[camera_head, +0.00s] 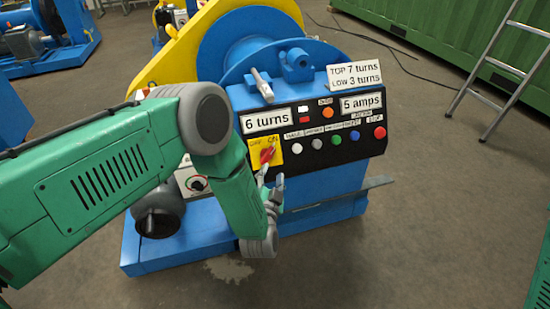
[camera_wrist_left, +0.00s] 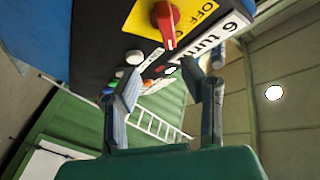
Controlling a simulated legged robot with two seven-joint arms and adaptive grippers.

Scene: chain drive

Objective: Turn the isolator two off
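A red rotary isolator handle (camera_head: 267,154) sits on a yellow plate marked OFF and ON, at the left end of the black control panel. In the head view it appears tilted toward the ON side. No label reading "isolator two" is legible. The handle also shows at the top of the left wrist view (camera_wrist_left: 165,22), with OFF readable beside it. My left gripper (camera_head: 270,185) is just below the plate, close to the handle. In the left wrist view its two fingers (camera_wrist_left: 163,72) are spread with nothing between them. The handle lies beyond the fingertips. My right gripper is not in view.
A smaller white switch box (camera_head: 190,181) is partly behind my left arm. A grey bar (camera_head: 350,193) juts out right. A ladder (camera_head: 497,75) stands behind.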

